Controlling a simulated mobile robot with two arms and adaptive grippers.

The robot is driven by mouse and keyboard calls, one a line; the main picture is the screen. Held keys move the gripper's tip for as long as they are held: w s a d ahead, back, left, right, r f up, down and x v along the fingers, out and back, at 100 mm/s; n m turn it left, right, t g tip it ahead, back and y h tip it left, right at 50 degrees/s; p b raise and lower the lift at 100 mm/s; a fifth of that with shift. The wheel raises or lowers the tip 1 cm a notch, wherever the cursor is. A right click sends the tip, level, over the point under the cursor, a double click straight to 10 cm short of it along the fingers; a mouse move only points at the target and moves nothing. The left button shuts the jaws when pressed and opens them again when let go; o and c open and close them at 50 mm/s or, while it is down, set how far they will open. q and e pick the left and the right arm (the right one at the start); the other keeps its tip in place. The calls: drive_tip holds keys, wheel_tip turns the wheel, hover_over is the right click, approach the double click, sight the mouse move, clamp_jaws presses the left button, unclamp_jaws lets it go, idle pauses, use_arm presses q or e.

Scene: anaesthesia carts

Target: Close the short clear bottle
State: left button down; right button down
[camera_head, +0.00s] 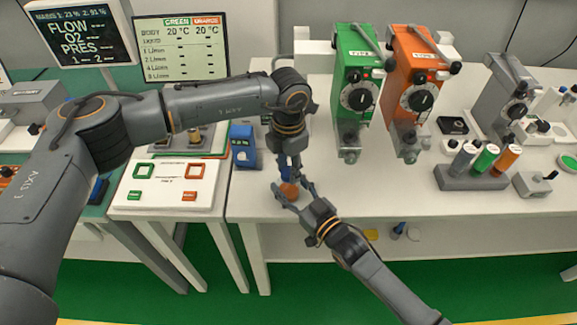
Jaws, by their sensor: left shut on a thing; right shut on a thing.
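The short clear bottle (290,189) shows as a small patch with orange contents, upright near the front edge of the white table. My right gripper (290,193) reaches in from the lower right and is shut on the bottle's side. My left gripper (289,172) points down directly above the bottle, shut at its top. The cap is hidden between the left fingers, and I cannot tell how it sits on the neck.
A blue device (243,146) stands just left of the grippers. Green (355,85) and orange (415,85) vaporizers stand behind to the right.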

use_arm(q)
drive_tip(key=c, duration=0.8)
unclamp_jaws()
drive_tip(key=shift+c, duration=0.2)
wheel_tip(320, 180, up, 12)
use_arm(e)
drive_tip(key=shift+c, duration=2.2)
unclamp_jaws()
drive_tip(key=v, duration=1.2)
